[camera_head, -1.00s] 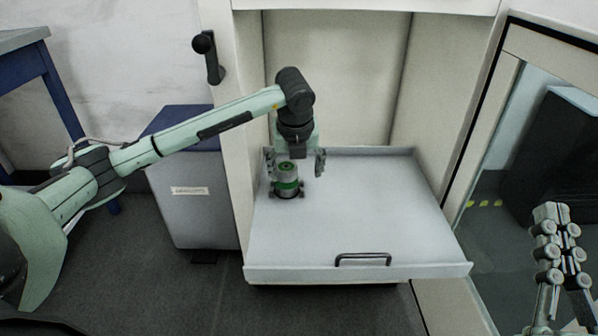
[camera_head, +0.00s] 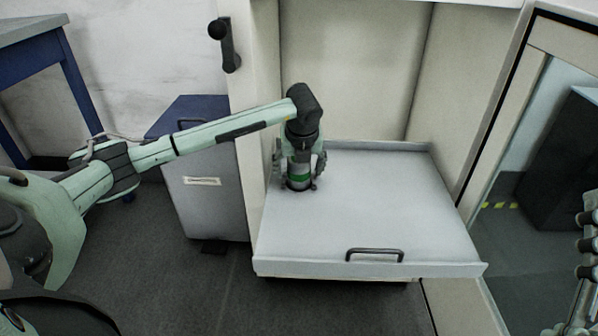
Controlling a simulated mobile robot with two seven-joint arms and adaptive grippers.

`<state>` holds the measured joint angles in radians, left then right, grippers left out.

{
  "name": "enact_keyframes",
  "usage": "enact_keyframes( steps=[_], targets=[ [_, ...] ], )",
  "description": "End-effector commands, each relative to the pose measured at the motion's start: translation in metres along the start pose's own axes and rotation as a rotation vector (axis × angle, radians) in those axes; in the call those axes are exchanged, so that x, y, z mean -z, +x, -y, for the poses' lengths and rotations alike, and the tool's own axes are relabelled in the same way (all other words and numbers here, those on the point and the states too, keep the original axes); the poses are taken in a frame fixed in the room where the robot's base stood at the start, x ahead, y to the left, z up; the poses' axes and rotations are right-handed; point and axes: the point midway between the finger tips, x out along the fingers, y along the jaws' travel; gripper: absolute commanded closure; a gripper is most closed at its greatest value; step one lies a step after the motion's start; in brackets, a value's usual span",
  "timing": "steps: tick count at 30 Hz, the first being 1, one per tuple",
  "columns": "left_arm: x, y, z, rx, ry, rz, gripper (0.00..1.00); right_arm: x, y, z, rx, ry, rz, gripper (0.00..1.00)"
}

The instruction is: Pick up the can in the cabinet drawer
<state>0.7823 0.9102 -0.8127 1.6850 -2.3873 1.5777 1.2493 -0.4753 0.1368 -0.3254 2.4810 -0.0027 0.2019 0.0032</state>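A can (camera_head: 299,178) with a green band stands upright on the pulled-out cabinet drawer (camera_head: 390,205), toward its back left. My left gripper (camera_head: 299,172) points straight down over it. Its fingers are spread, one on each side of the can, and its palm hides the can's top. I cannot tell whether the fingers touch the can. My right gripper (camera_head: 588,245) shows only in part at the right edge, and its fingertips cannot be made out.
The drawer has a dark handle (camera_head: 375,253) on its front edge, and its middle and right are bare. The cabinet's side walls rise behind it. A grey box with a blue top (camera_head: 205,190) stands left of the drawer.

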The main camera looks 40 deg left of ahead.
Motion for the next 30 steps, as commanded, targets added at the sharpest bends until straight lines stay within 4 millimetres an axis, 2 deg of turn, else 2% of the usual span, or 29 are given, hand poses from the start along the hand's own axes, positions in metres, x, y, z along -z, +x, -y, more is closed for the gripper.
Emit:
enact_keyframes(
  steps=[1, 15, 23, 26, 30],
  targets=[
    [0.000, 0.000, 0.000, 0.000, 0.000, 0.000, 0.31, 0.000, 0.000, 0.000, 0.000, 0.000, 0.000, 1.00],
    [0.000, -0.001, 0.000, 0.001, -0.001, 0.001, 0.88, 0.000, 0.000, 0.000, 0.000, 0.000, 0.001, 1.00],
    [-0.002, -0.005, 0.001, 0.002, -0.001, 0.002, 0.88, 0.000, 0.001, 0.000, 0.000, 0.000, 0.004, 1.00],
    [-0.008, -0.017, 0.001, 0.004, -0.002, 0.003, 0.88, -0.002, 0.002, 0.000, 0.000, 0.000, 0.021, 1.00],
    [-0.019, -0.043, 0.001, 0.004, -0.003, 0.005, 0.88, -0.012, 0.000, 0.003, 0.003, 0.007, 0.089, 1.00]
  ],
)
